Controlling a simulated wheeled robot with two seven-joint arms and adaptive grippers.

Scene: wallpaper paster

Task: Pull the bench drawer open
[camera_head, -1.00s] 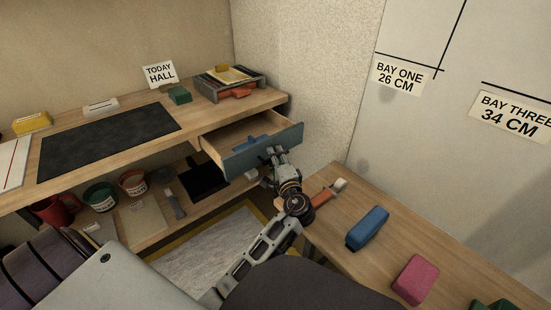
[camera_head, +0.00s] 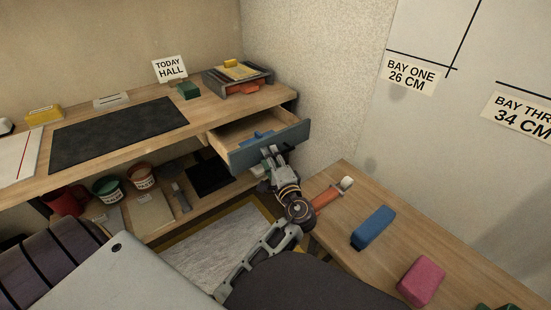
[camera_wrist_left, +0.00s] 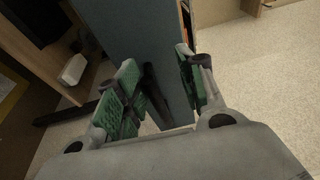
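The bench drawer (camera_head: 232,132) stands pulled out under the right end of the wooden bench top (camera_head: 205,112). Its blue-grey front (camera_head: 296,137) faces my left gripper, and its wooden inside shows. A blue item (camera_head: 258,136) shows at the drawer, just behind the front. My left gripper (camera_head: 272,154) is at the lower middle of the front. In the left wrist view, its green-padded fingers (camera_wrist_left: 160,85) are spread apart before the drawer front (camera_wrist_left: 150,35). A dark bar, likely the handle (camera_wrist_left: 154,92), lies by the left finger, with a gap to the right finger. My right gripper is out of view.
A side table (camera_head: 395,262) at the right holds a blue block (camera_head: 373,228), a pink block (camera_head: 421,280) and an orange-handled tool (camera_head: 330,194). Tins (camera_head: 141,176) and a red mug (camera_head: 66,201) stand on the lower shelf. A textured wall (camera_head: 318,70) rises right of the bench.

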